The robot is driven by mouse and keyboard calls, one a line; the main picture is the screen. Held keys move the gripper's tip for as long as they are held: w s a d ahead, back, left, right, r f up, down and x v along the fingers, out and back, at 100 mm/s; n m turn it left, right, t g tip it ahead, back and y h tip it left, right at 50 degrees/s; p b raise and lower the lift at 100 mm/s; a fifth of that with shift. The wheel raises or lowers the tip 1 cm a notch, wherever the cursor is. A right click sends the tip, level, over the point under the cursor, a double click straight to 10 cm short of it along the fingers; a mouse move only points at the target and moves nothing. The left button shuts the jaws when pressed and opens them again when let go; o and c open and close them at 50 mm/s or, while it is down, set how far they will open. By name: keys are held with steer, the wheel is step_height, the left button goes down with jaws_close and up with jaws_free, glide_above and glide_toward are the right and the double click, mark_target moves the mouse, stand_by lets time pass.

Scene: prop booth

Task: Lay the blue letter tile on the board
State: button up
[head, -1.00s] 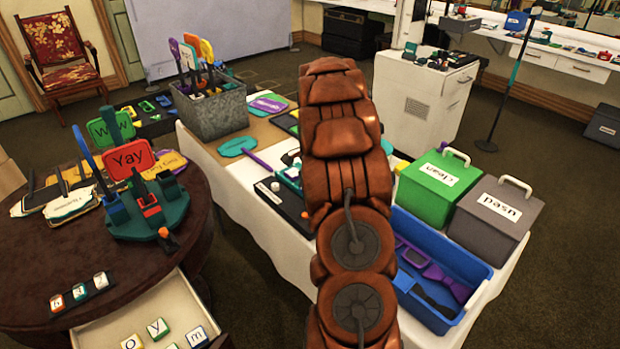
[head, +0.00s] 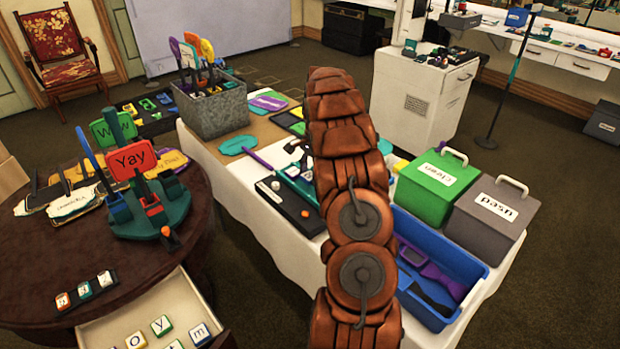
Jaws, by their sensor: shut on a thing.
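A dark rack (head: 88,294) on the round table holds a row of letter tiles; one tile (head: 84,290) in it looks bluish at its edge. More letter tiles lie in the open drawer below, among them one marked m (head: 200,334) with a bluish edge. A black board (head: 292,208) with a teal bar lies on the white-clothed table, partly behind my arm. I cannot tell whether this is the task's board. My copper arm rises through the middle of the view. My gripper does not show; the arm hides that area, so whatever it may hold is hidden too.
A sign stand (head: 150,215) is on the round table. A grey metal bin (head: 212,112) stands at the cloth table's far end. A green box (head: 432,188), a grey box (head: 492,220) and an open blue bin (head: 470,262) crowd its right side.

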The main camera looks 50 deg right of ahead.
steer(key=shift+f+p, duration=0.3)
steer(key=shift+f, duration=1.05)
steer(key=o, duration=0.9)
steer(key=shift+f, duration=0.1)
steer(key=shift+o, duration=0.2)
step_height(320, 180, up, 12)
steer(key=d+b, duration=0.1)
steer(key=b, duration=0.1)
steer(key=shift+s+d, duration=0.15)
steer(key=shift+d, duration=0.2)
